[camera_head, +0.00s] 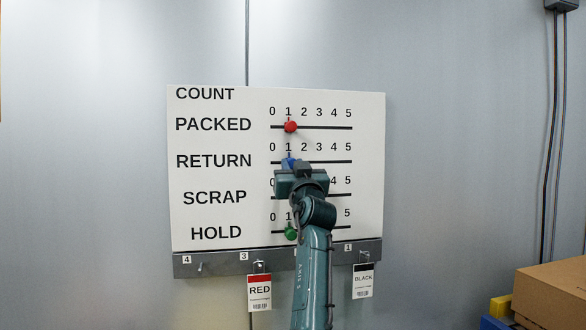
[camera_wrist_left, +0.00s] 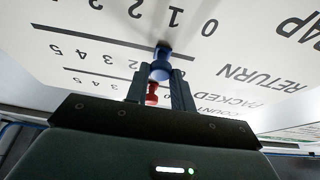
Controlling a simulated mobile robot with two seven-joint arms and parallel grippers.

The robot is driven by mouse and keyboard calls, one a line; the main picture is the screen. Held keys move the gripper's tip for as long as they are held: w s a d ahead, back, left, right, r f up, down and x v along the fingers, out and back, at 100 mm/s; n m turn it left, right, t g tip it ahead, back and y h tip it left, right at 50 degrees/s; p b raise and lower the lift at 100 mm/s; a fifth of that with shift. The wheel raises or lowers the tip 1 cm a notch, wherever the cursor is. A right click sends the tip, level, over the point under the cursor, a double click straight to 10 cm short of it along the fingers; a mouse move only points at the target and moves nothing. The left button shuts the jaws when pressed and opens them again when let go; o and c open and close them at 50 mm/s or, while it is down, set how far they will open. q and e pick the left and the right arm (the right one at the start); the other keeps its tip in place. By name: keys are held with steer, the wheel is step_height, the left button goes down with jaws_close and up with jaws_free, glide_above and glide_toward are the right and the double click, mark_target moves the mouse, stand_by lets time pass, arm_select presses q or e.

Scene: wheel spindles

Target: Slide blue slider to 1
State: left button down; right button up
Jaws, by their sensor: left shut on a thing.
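The blue slider (camera_head: 289,162) is on the RETURN row of the white count board (camera_head: 215,142). Its pointer stands at or very near the 1, and my gripper partly covers it. My left gripper (camera_head: 297,167) reaches up to the board from below and is shut on the blue slider's knob. In the left wrist view the blue knob (camera_wrist_left: 161,66) sits between the two fingers of the gripper (camera_wrist_left: 160,82), with the board upside down. My right gripper is not in view.
A red slider (camera_head: 291,127) stands at 1 on the PACKED row above. A green slider (camera_head: 291,232) stands near 1 on the HOLD row. My arm hides much of the SCRAP row.

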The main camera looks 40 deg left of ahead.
arm_select(q)
steer(key=c, duration=1.2)
jaws_free()
steer(key=shift+b+v, duration=1.15)
steer(key=shift+v, duration=5.45)
